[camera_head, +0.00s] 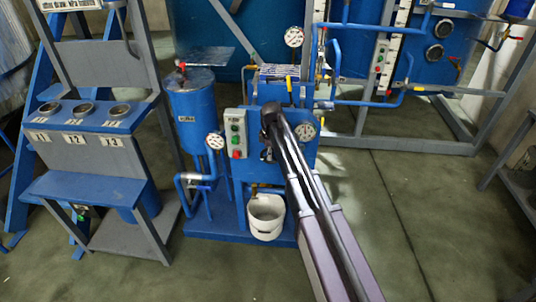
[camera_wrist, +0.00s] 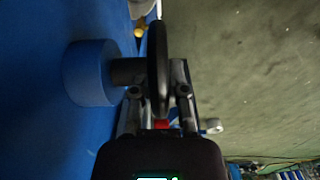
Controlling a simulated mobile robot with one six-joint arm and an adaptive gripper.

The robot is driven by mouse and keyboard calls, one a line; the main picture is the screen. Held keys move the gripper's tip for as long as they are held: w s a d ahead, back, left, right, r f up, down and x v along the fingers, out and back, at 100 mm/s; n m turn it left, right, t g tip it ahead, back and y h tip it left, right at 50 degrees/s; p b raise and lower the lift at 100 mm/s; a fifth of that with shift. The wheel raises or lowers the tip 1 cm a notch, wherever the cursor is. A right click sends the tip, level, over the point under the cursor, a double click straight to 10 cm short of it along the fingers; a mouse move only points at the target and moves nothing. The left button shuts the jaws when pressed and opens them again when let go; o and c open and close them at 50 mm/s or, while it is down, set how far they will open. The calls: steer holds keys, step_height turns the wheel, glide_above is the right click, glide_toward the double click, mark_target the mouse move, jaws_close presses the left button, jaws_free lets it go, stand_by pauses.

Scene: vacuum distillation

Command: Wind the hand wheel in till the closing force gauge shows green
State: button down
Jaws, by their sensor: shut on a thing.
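The hand wheel (camera_wrist: 157,60) shows edge-on in the wrist view as a thin dark rim. Its shaft runs left into a round blue housing (camera_wrist: 88,72) on the blue machine. My gripper (camera_wrist: 158,98) is shut on the wheel, with one finger on each side of the rim. In the head view my arm covers the wheel and most of the gripper. A round white gauge (camera_head: 305,131) sits on the blue machine just right of my arm. I cannot tell if it is the closing force gauge; its needle and colours are too small to read.
Another gauge (camera_head: 294,37) stands above, and one (camera_head: 216,141) sits on the left piping. A button box (camera_head: 236,132) is left of my arm. A white bucket (camera_head: 266,217) stands below. A grey-blue stand (camera_head: 90,155) is at left. Floor on the right is clear.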

steer(key=shift+d, duration=0.1)
steer(key=shift+y, duration=0.7)
steer(key=c, duration=0.6)
jaws_free()
steer(key=shift+c, duration=0.2)
steer(key=shift+r, duration=0.15)
